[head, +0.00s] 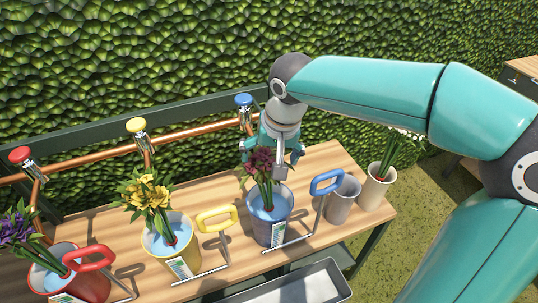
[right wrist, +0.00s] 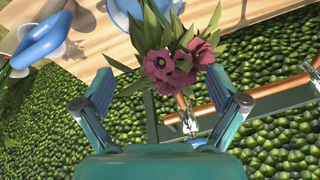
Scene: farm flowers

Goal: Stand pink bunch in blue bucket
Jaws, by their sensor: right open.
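The pink bunch (head: 262,164), dark pink blooms with green leaves, stands upright in the blue bucket (head: 270,231), its stems going down into the water. The pink blooms (right wrist: 175,65) show just past and between the fingertips, and the leaves hide part of the bucket. My left gripper is not in view.
A yellow bucket (head: 168,252) with yellow flowers and a red bucket (head: 82,284) with purple flowers stand to the left. Copper pipe with taps (head: 190,130) runs behind.

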